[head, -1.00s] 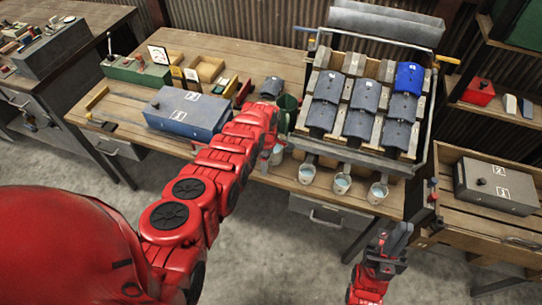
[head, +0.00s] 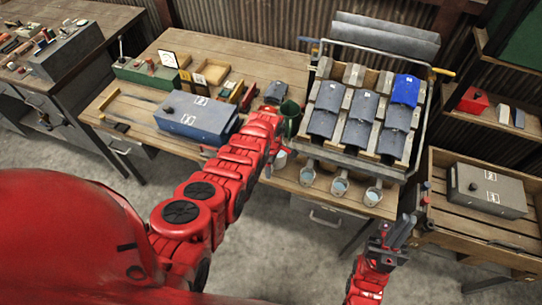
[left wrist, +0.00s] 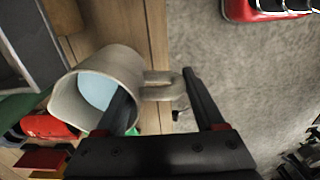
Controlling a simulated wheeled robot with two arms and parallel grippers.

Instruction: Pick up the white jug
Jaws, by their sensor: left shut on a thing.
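The white jug (left wrist: 108,83) shows large in the left wrist view, with light blue inside its mouth. Its handle (left wrist: 160,92) lies between the two fingers of my left gripper (left wrist: 165,100). One finger overlaps the jug's mouth in the picture; the other is beyond the handle. My left gripper (head: 277,148) is shut on the jug. In the head view the jug (head: 281,159) shows only as a small pale patch at the table's front edge, partly hidden by the gripper. My right gripper (head: 396,233) hangs empty over the floor; its finger gap is unclear.
A green container (head: 290,112) stands just behind my left gripper. A blue case (head: 196,118) lies left. Floor in front is clear.

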